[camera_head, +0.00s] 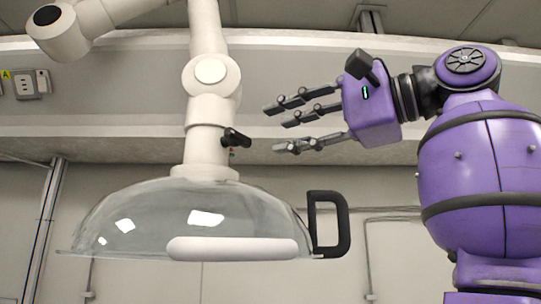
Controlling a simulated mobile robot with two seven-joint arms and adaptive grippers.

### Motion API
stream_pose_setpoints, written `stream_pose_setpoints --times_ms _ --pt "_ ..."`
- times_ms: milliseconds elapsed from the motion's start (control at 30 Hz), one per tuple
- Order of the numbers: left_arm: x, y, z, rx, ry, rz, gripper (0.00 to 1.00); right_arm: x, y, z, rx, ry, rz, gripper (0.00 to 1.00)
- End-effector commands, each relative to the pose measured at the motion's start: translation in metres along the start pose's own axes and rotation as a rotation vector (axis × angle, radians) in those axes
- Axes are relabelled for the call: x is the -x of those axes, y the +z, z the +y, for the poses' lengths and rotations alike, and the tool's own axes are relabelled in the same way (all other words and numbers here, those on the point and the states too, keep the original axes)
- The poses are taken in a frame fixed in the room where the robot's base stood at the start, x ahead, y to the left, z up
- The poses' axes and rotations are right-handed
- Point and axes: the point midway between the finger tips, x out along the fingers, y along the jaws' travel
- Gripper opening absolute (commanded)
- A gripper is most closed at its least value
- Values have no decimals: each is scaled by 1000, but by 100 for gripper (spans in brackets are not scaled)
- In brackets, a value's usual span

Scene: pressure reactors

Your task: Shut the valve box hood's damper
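The valve box hood (150,218) is a clear dome hanging from a white jointed duct, with a white bar along its front edge and a black D-shaped handle (343,225) at its right. The damper's small black lever (236,138) sits on the duct's right side, just above the dome, pointing right and slightly down.
The white duct arm (209,72) rises above the dome and bends at a round joint. Another white duct end (48,15) is at the top left. Wall sockets (28,85) are at the far left. The space between fingers and duct looks clear.

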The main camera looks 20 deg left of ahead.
Motion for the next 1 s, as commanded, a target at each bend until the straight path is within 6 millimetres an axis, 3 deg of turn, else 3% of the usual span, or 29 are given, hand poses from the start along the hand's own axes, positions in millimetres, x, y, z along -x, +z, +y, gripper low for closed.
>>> stream_pose_setpoints --times_ms 167,600,967,1000 --pt "-9 1 -1 2 0 -1 34 1 2 1 5 0 -5 40" --pt "-71 2 -2 3 0 -1 34 8 6 1 9 -4 -17 40" --pt "-78 1 -1 0 -1 0 34 4 -6 -4 1 -9 2 40" --pt "-78 1 -1 0 -1 0 30 3 -7 -4 0 -9 4 40"
